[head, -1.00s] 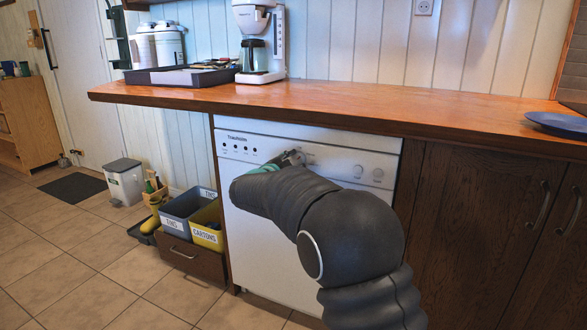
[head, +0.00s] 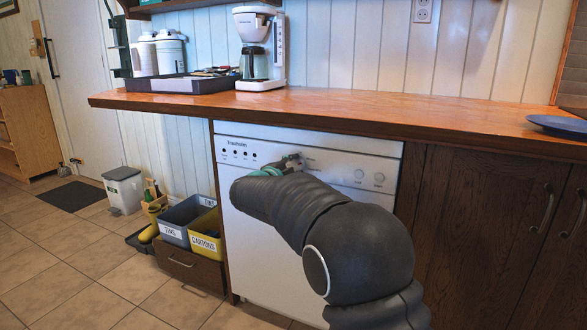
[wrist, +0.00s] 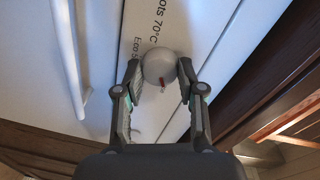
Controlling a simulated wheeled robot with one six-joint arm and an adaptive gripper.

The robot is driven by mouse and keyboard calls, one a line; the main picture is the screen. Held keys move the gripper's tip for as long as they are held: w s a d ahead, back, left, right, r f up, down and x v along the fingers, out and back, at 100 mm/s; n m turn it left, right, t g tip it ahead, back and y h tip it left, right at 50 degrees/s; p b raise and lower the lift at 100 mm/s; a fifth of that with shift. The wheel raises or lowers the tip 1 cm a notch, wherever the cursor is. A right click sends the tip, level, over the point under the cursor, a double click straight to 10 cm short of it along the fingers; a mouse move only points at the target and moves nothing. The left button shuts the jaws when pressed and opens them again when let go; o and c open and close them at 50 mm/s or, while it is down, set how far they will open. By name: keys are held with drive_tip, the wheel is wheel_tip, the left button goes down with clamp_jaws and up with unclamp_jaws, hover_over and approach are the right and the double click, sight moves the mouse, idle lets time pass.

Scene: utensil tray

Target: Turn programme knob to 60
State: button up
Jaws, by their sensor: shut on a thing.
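The programme knob (wrist: 158,66) is a round pale grey knob with a red mark on the dishwasher's white front panel. In the wrist view its red mark points toward the bottom of the picture. Printed labels beside it read "ots 70°C" and "Eco 5", partly cut off; no 60 is readable. My gripper (wrist: 160,75) is shut on the knob, one finger on each side. In the head view my gripper (head: 287,163) is at the panel of the dishwasher (head: 265,260), and my arm hides much of the door and the knob.
Two more round knobs (head: 359,174) sit right on the panel. The wooden counter (head: 400,106) overhangs above. A white handle bar (wrist: 70,55) shows in the wrist view. Bins (head: 205,235) stand at left; dark cupboard doors (head: 480,210) are at right.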

drive_tip(key=o, duration=1.1)
drive_tip(key=shift+o, duration=0.2)
drive_tip(key=v, duration=1.2)
drive_tip(key=shift+d+r, duration=0.1)
